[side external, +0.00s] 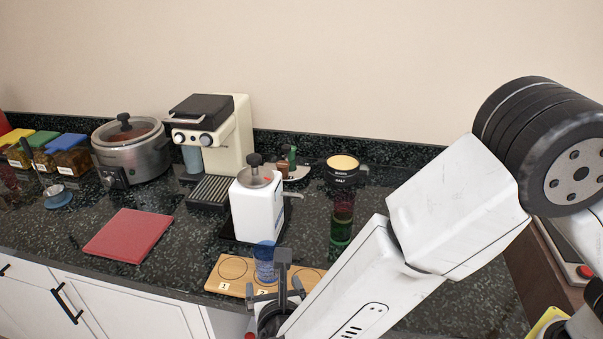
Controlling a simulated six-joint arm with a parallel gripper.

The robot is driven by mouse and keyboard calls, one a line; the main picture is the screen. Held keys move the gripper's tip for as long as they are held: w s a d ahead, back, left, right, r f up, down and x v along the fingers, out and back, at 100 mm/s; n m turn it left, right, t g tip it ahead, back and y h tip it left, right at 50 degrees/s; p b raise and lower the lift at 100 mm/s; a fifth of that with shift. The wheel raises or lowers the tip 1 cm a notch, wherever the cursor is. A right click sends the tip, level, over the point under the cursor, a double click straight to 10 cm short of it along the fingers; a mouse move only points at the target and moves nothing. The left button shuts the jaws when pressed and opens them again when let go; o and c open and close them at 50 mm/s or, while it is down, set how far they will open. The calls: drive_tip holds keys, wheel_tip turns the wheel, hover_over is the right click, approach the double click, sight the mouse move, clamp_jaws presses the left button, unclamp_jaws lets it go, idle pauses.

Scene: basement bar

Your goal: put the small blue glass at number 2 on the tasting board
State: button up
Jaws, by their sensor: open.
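The wooden tasting board (232,268) lies near the counter's front edge, with labels 1 (223,286) and 2 (262,293) along its front and ring marks behind. The small blue glass (265,260) is upright, in line with label 2, and appears to stand on the board. Its lower part is partly hidden by my gripper. My gripper (276,284) is open, low over the board, right beside the glass in the picture. Whether the fingers are around the glass or only in front of it, I cannot tell. My gripper and arm hide the board's right part.
A white grinder-like machine (256,212) stands close behind the board. A green and red glass (342,222) and a black cup (345,172) are to its right. A red mat (129,235) lies left, with a coffee machine (212,135) and a slow cooker (131,150) behind.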

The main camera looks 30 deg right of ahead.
drive_tip(key=shift+d, duration=0.1)
drive_tip(key=d+m+g, duration=0.1)
drive_tip(key=d+m, duration=0.1)
drive_tip(key=d, duration=0.1)
drive_tip(key=d+m+g+h, duration=0.1)
drive_tip(key=d+m+g, duration=0.1)
drive_tip(key=d, duration=0.1)
drive_tip(key=d+m+g+h, duration=0.1)
drive_tip(key=d, duration=0.2)
drive_tip(key=shift+s+d+f+m, duration=0.1)
drive_tip(key=shift+d+f+m, duration=0.05)
drive_tip(key=shift+d+m, duration=0.2)
drive_tip(key=s+d+r+m+g+y, duration=0.1)
drive_tip(key=s+d+m+g+y, duration=0.2)
drive_tip(key=d+m, duration=0.6)
drive_tip(key=s+d+r+m+g+y, duration=0.1)
drive_tip(key=s+d+m+g+y, duration=0.2)
drive_tip(key=m, duration=1.4)
drive_tip(key=s+d+y, duration=0.1)
drive_tip(key=s+d, duration=0.2)
drive_tip(key=d, duration=0.3)
drive_tip(key=shift+s+r, duration=0.15)
drive_tip(key=shift+s, duration=0.25)
drive_tip(key=shift+d, duration=0.1)
